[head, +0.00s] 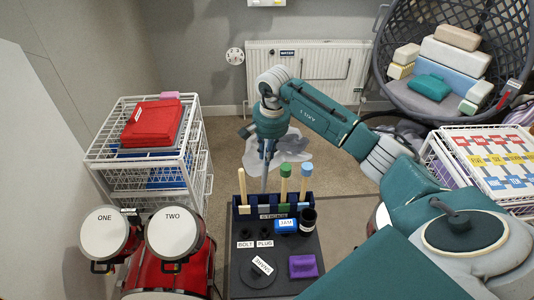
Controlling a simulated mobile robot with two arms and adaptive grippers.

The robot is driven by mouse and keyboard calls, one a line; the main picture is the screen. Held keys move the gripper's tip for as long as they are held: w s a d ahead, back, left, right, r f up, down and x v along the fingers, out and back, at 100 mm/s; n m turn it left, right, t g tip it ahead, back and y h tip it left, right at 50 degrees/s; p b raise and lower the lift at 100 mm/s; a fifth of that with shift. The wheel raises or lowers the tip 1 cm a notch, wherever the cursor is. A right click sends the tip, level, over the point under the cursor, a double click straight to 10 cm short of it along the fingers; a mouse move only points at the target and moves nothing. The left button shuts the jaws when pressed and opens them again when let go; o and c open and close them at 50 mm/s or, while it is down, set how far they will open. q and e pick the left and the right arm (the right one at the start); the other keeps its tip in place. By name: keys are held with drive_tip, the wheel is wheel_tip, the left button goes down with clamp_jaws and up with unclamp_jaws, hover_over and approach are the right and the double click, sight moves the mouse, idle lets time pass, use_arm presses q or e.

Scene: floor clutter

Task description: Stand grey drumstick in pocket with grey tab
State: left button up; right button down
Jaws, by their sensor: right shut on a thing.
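My right gripper (266,149) points down above the dark blue pocket rack (254,199) and is shut on the grey drumstick (264,180). The grey drumstick hangs roughly upright below the fingers. Its lower end meets the rack between the cream stick (242,185) and the green-topped stick (285,180); I cannot tell how far it is inside a pocket. The blue-topped stick (305,180) stands at the rack's right. The grey tab is too small to make out. My left gripper is not in view.
The dark board (240,285) in front of the rack bears a blue box (286,226), a black cup (308,219), a round black piece (258,272) and a purple block (303,266). Red drums (168,273) stand left, near a white wire basket (103,153). A radiator (310,68) is behind.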

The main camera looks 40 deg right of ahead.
drive_tip(key=shift+f+b, duration=0.95)
drive_tip(key=shift+f, duration=0.9)
wheel_tip(320, 180, down, 8)
drive_tip(key=b, duration=0.6)
drive_tip(key=shift+r, duration=0.2)
drive_tip(key=c, duration=1.6)
unclamp_jaws()
wheel_tip(320, 180, up, 12)
hover_over(267, 171)
drive_tip(key=s, duration=0.2)
drive_tip(key=shift+w, duration=0.25)
